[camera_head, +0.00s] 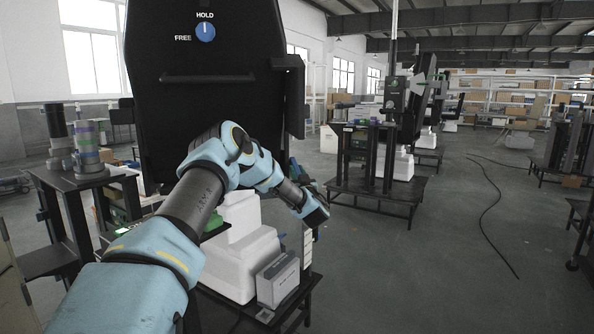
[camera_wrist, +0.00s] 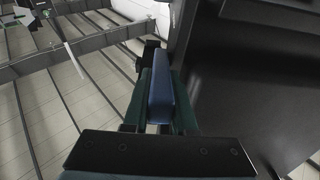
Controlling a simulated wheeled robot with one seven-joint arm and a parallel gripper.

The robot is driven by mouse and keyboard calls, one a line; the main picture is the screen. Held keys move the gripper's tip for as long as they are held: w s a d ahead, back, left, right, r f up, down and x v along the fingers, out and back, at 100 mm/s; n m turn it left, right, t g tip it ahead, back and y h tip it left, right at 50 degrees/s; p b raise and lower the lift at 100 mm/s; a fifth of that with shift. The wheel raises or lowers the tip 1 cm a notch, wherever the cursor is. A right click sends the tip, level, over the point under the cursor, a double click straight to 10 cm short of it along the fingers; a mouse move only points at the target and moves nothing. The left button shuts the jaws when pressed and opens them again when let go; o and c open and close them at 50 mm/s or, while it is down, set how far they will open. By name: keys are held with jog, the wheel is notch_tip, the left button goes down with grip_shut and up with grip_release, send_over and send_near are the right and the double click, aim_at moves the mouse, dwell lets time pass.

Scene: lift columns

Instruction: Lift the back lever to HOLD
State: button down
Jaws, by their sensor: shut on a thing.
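A blue lever (camera_wrist: 160,88) stands between the dark green fingers of my gripper (camera_wrist: 158,112) in the wrist view. The fingers are shut on it, one on each side. In the head view, a tall black seat back (camera_head: 211,105) carries a round blue dial (camera_head: 205,32) marked HOLD above and FREE to the left. The white pointer on the dial appears to stand upright, toward HOLD. My arm reaches past the lower right of the seat back. The lever and my fingertips cannot be made out in the head view.
A white stepped base (camera_head: 237,262) and a grey box (camera_head: 278,280) stand on a dark table below my arm. Another dark table (camera_head: 375,194) stands to the right. A cable (camera_head: 490,205) lies on the floor at the right, with open floor around it.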

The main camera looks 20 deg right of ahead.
aim_at(297, 169)
notch_tip(297, 169, up, 3)
jog(key=g+p, duration=0.3)
jog(key=p, duration=0.3)
jog(key=shift+s+r, duration=0.1)
jog(key=shift+s, duration=0.05)
jog(key=g+p, duration=0.2)
jog(key=p, duration=0.1)
jog(key=shift+r, duration=0.3)
jog(key=shift+p, duration=0.45)
jog(key=shift+w+g, duration=0.2)
jog(key=shift+g, duration=0.1)
jog(key=c, duration=0.7)
grip_release()
jog(key=s, duration=0.3)
jog(key=s+r+b, duration=0.1)
jog(key=s, duration=0.3)
jog(key=s+r+b, duration=0.1)
jog(key=s, duration=0.2)
jog(key=shift+s+a, duration=0.15)
jog(key=shift+s, duration=0.2)
